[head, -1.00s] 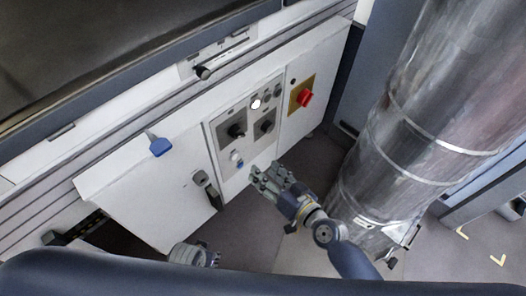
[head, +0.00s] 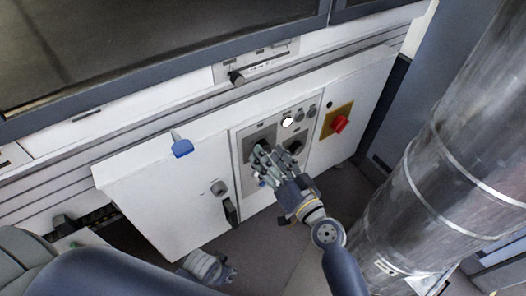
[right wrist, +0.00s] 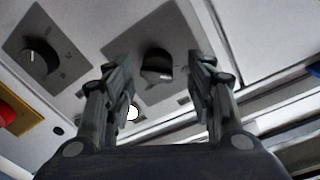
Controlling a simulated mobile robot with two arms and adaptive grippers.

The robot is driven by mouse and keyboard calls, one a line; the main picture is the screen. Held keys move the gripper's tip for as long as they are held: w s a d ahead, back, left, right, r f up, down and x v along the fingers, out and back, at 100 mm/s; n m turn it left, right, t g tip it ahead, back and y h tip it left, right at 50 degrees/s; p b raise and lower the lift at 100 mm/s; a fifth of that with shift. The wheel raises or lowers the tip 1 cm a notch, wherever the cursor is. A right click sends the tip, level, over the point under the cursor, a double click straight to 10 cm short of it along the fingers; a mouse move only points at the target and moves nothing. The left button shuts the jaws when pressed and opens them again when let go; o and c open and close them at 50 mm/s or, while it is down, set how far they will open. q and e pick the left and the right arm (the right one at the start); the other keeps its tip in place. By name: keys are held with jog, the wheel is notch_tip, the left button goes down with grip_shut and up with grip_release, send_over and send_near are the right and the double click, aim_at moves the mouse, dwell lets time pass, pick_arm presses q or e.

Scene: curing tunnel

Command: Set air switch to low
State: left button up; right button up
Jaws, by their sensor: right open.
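The control panel (head: 244,172) has two dark rotary switches, and their labels are too small to read. The left rotary switch is mostly hidden by my right gripper (head: 261,160) in the head view. In the right wrist view this switch (right wrist: 155,60) sits between the two open fingers, with a gap on both sides and a white pointer mark. The other rotary switch (head: 294,147) is to its right in the head view and also shows in the right wrist view (right wrist: 40,58). My left gripper (head: 228,273) is low, near the floor; its fingers are unclear.
A lit white button (head: 287,121) and dark buttons sit above the switches. A red switch on a yellow plate (head: 339,123) is to the right. A blue-tipped handle (head: 182,148) and dark latch (head: 230,211) are on the left. A large metal duct (head: 440,150) stands at right.

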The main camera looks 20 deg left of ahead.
jog(key=shift+x, duration=0.9)
jog(key=c, duration=1.1)
jog(key=shift+o, duration=0.2)
